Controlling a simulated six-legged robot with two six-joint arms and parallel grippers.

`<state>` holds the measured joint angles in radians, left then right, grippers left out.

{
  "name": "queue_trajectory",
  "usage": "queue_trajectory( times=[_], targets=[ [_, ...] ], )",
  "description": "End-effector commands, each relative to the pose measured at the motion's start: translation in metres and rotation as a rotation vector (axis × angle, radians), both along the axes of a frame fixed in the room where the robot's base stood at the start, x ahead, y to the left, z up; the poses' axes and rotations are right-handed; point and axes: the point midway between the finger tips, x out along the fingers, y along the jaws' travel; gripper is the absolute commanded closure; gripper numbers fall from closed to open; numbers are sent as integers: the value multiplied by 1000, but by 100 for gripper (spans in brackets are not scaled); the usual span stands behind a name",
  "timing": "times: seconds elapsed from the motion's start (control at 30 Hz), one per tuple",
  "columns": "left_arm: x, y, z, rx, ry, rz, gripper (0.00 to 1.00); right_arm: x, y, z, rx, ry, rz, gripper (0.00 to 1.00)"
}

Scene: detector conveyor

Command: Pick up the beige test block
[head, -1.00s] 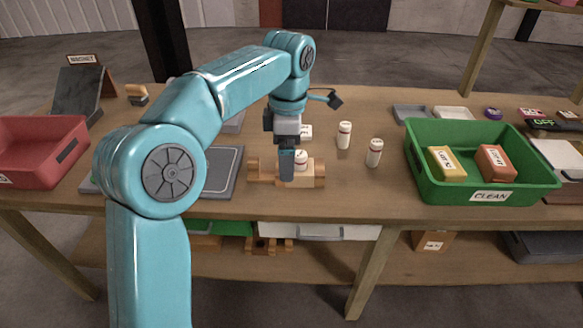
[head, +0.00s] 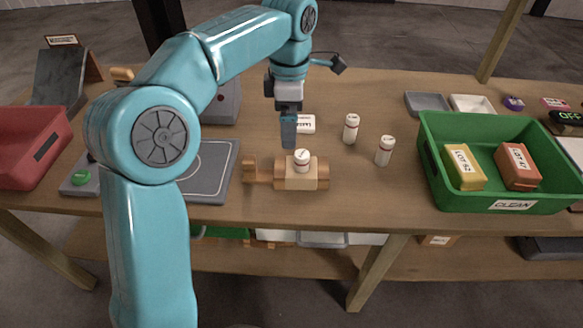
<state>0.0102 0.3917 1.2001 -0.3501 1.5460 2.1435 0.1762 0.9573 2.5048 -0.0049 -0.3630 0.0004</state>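A beige block (head: 297,182) sits on the wooden table, set along a brown wooden piece (head: 262,171) with rounded ends that shows on both sides of it. A small white bottle with a red band (head: 302,162) stands upright on or just behind the block; I cannot tell which. My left gripper (head: 289,143) points down, above or behind the block's left part and apart from it in the picture. Its fingers line up edge-on, so the gap between them is hidden. Nothing shows held in it. My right gripper is not in view.
Two white bottles (head: 351,129) (head: 385,151) stand to the right. A white labelled block (head: 305,124) lies behind the gripper. A green bin marked CLEAN (head: 512,206) holds a yellow and an orange block. A grey plate (head: 209,172) lies left; a red bin (head: 28,152) is far left.

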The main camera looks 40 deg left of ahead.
Motion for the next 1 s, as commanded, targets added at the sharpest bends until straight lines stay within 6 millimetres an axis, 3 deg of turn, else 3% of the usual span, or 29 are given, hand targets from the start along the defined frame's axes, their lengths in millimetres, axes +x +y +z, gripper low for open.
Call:
queue_trajectory(
  times=[0.3,0.63,0.83,1.0],
  targets=[
    [-4,-2,-77,-1,5,-1,0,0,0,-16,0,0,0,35],
    [-1,-1,-110,0,4,-1,0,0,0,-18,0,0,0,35],
    [5,0,-142,0,6,0,0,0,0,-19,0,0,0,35],
    [6,1,-153,0,2,-1,0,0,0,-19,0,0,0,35]
  ],
)
